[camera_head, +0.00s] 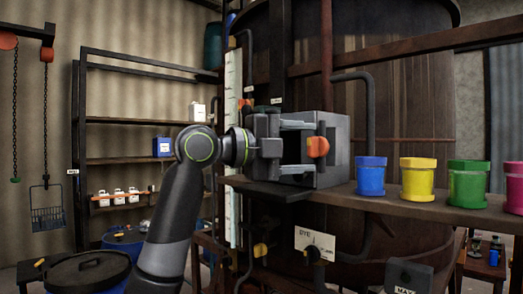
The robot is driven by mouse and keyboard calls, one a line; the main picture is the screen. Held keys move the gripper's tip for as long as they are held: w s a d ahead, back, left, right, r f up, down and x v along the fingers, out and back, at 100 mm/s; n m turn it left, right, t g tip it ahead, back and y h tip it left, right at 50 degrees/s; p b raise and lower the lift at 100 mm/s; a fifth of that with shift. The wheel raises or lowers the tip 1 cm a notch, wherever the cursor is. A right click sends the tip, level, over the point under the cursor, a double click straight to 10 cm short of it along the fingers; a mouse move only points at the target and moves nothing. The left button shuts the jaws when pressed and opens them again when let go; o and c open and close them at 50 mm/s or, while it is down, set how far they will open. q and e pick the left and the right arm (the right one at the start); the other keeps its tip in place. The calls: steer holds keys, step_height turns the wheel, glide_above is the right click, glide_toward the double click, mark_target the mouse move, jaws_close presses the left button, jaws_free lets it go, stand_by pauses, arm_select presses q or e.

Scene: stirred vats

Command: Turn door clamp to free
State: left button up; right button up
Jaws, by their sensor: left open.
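The orange door clamp (317,147) shows on the front of a grey box (338,160) in the middle of the head view. Its handle stands roughly upright. My left gripper (303,146) reaches in from the left and is open. Its two pale fingers lie one above and one below, with the clamp near their tips at the right. I cannot tell whether a finger touches the clamp. The gripper hides part of the box's front. My right gripper is not in view.
Blue (370,175), yellow (417,178), green (467,182) and pink (513,187) pots stand on the ledge right of the box. A large brown vat (420,110) rises behind. Shelving (130,120) stands at left.

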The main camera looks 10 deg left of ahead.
arm_select(q)
steer(key=b+v, duration=0.5)
steer(key=v, duration=1.1)
steer(key=shift+s+a+b, duration=0.25)
steer(key=shift+b, duration=0.1)
steer(key=shift+w+f, duration=0.1)
